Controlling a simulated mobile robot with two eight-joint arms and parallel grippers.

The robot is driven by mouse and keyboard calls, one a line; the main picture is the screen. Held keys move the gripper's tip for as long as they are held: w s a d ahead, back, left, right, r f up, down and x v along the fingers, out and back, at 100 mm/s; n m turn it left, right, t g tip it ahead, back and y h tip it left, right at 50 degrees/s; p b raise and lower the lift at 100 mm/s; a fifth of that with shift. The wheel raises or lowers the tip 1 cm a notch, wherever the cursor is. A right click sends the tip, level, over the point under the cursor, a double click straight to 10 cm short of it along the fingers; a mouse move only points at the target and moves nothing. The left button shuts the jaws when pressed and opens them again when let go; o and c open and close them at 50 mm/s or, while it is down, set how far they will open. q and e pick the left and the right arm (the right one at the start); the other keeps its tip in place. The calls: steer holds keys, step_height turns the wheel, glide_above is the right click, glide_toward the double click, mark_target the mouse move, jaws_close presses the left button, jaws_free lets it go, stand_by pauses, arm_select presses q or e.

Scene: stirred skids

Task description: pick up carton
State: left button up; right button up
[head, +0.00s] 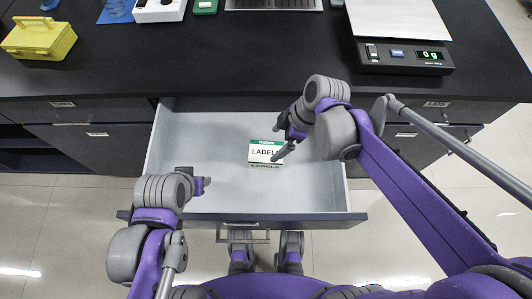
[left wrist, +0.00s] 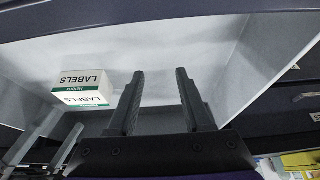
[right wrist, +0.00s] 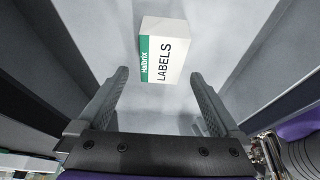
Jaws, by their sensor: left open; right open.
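The carton (head: 264,152) is a small white box with a green band, marked LABELS, and it sits in the open drawer (head: 200,145). In the right wrist view the carton (right wrist: 166,52) lies ahead of my open, empty right gripper (right wrist: 159,95), just beyond and between its fingertips. In the head view the right gripper (head: 280,140) is over the drawer beside the carton. My left gripper (left wrist: 158,75) is open and empty over the drawer's left front; the carton (left wrist: 85,88) shows to its left in that wrist view.
The dark countertop (head: 200,75) runs behind the drawer. A yellow toolbox (head: 38,38) stands at its left, and a scale (head: 403,55) reading 0 g stands at its right. The drawer walls rise around the carton, and the rest of the drawer floor is clear.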

mark_target(269, 152)
arm_select(q)
steer(key=shift+f+b, duration=0.7)
steer(key=shift+f, duration=0.2)
arm_select(e)
steer(key=shift+x, duration=4.2)
arm_select(q)
steer(key=shift+f, duration=0.2)
arm_select(e)
steer(key=shift+s+d+f, duration=0.1)
steer(key=shift+s+f, duration=0.1)
steer(key=shift+f, duration=0.1)
steer(key=c, duration=1.2)
